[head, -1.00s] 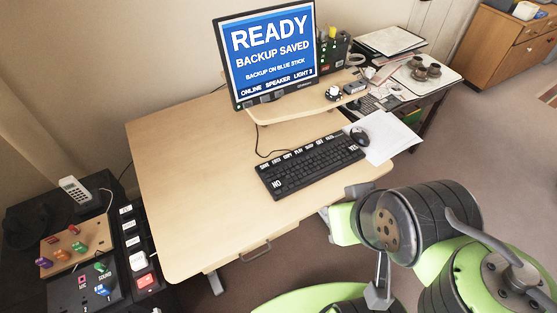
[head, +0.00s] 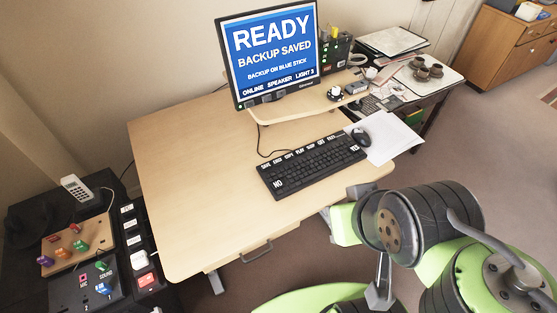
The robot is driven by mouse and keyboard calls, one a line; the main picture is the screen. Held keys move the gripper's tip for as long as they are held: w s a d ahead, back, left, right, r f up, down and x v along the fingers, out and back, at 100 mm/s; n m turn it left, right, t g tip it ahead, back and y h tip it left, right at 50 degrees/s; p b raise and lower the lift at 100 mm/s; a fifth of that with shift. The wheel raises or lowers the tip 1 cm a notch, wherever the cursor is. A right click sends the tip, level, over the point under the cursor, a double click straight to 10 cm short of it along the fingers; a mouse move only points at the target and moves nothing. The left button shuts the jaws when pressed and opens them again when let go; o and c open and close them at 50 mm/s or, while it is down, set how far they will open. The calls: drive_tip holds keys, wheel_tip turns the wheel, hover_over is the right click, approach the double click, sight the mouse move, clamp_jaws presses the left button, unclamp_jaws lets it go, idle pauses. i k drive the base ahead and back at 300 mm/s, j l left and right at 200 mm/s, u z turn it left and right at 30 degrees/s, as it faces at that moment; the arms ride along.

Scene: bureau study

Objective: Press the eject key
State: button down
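The black keyboard (head: 312,168) lies near the right front of the wooden desk. A row of white-labelled keys (head: 300,151) runs along its back edge. The labels are small and blurred, so I cannot tell for sure which one reads eject. Larger NO and YES labels are at its front left and right. The monitor (head: 274,52) shows READY, BACKUP SAVED, BACKUP ON BLUE STICK. My green and black arm is folded at the lower right, in front of the desk. I cannot make out any gripper fingertips.
A mouse (head: 361,135) lies on white paper (head: 392,140) right of the keyboard. A raised shelf (head: 300,108) holds small items. The desk's left half (head: 190,160) is bare. A dark side unit with coloured knobs (head: 82,246) and a phone (head: 76,188) stands at left.

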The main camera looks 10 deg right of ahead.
sight(277, 161)
drive_tip(key=i+u, duration=0.15)
drive_tip(key=u, duration=0.25)
drive_tip(key=i+u, duration=0.2)
drive_tip(key=u, duration=0.2)
drive_tip(key=i+u, duration=0.15)
drive_tip(key=u, duration=0.25)
